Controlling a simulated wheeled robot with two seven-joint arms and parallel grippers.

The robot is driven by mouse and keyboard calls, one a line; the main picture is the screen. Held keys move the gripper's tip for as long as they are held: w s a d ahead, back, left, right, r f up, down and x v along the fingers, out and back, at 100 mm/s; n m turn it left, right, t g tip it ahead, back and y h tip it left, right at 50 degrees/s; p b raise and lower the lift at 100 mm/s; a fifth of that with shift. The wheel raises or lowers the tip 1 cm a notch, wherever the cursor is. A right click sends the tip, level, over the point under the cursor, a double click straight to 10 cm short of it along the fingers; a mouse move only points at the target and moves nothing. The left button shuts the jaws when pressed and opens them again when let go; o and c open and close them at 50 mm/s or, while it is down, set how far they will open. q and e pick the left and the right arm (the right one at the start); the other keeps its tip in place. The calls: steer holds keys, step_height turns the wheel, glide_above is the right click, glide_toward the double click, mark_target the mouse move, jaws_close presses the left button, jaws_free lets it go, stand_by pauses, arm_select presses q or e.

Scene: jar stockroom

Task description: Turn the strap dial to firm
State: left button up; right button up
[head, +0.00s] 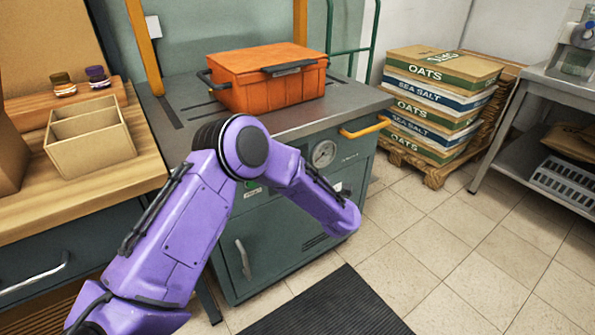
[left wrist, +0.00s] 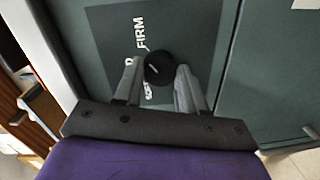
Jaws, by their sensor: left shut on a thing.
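The strap dial (left wrist: 162,66) is a round black knob with a small pale mark, on a dark panel of the green machine (head: 235,285). The word FIRM (left wrist: 139,33) is above and left of the knob in the left wrist view. A second label below FIRM is partly covered by a finger. Which label the mark points at is hard to tell. My left gripper (left wrist: 158,74) has its two grey fingers on either side of the knob and is shut on it. In the head view my purple left arm hides the dial and the gripper. My right gripper is not in view.
An orange crate (head: 255,84) stands on the machine's top. A round gauge (head: 323,153) and a yellow handle (head: 364,128) are on its front. A wooden counter with a divided box (head: 93,152) is at left. Stacked sacks (head: 430,115) stand at right. The tiled floor at front right is clear.

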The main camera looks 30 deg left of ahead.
arm_select(q)
steer(key=shift+m+p, duration=0.35)
steer(key=shift+m, duration=0.15)
steer(key=shift+f, duration=0.1)
steer(key=o, duration=1.1)
steer(key=shift+c, duration=0.2)
steer(key=v, duration=1)
steer(key=shift+d+p, duration=0.35)
steer(key=shift+p, duration=0.1)
